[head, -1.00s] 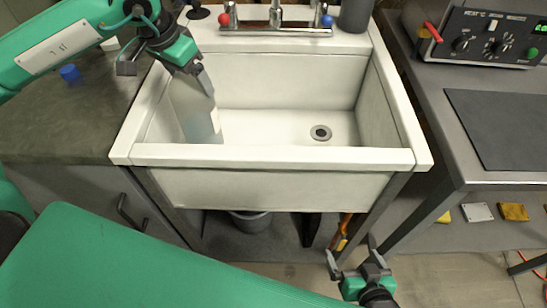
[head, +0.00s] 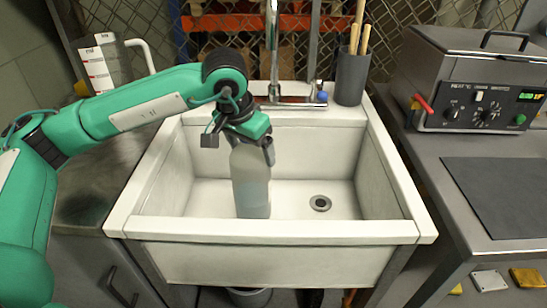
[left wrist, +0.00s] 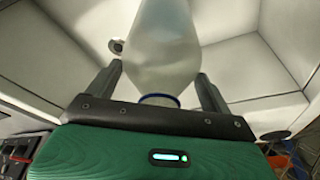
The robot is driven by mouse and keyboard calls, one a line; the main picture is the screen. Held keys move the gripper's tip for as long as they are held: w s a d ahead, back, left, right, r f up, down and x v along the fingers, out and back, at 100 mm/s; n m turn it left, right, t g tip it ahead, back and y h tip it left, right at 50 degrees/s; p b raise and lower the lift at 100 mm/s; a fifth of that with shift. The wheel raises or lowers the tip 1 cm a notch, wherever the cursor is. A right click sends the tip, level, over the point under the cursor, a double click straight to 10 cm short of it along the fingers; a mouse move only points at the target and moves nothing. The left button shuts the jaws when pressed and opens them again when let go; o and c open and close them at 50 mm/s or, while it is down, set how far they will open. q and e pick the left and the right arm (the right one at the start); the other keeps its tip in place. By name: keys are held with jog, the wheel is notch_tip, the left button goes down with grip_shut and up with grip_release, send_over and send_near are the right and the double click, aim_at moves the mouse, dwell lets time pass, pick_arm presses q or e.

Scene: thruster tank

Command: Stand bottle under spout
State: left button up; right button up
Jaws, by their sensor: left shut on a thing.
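A translucent grey bottle (head: 251,182) is inside the white sink (head: 270,232), left of the drain. It looks close to upright. I cannot tell whether its base touches the sink floor. My left gripper (head: 254,143) is shut on the bottle near its top and hides its neck in the head view. In the left wrist view the bottle (left wrist: 163,45) lies between the two fingers of the gripper (left wrist: 158,88), with a blue ring at its neck. The faucet's tall spout (head: 273,45) rises behind the gripper at the sink's back rim. My right gripper is out of view.
The drain (head: 320,203) and the right half of the sink are clear. A dark cup with wooden sticks (head: 351,78) stands at the back right corner. A grey control box (head: 475,85) is on the right bench. A measuring jug (head: 101,65) stands back left.

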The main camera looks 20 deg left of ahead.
pick_arm(q)
jog(key=w+d+f, duration=0.2)
jog(key=d+f, duration=0.1)
jog(key=d, duration=0.1)
jog(key=shift+w+d+f, duration=0.15)
jog(key=shift+d+f, duration=0.1)
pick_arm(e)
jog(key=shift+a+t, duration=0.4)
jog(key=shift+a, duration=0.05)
pick_arm(q)
jog(key=shift+f+b, duration=0.1)
jog(key=shift+b, duration=0.3)
jog(key=o, duration=1.9)
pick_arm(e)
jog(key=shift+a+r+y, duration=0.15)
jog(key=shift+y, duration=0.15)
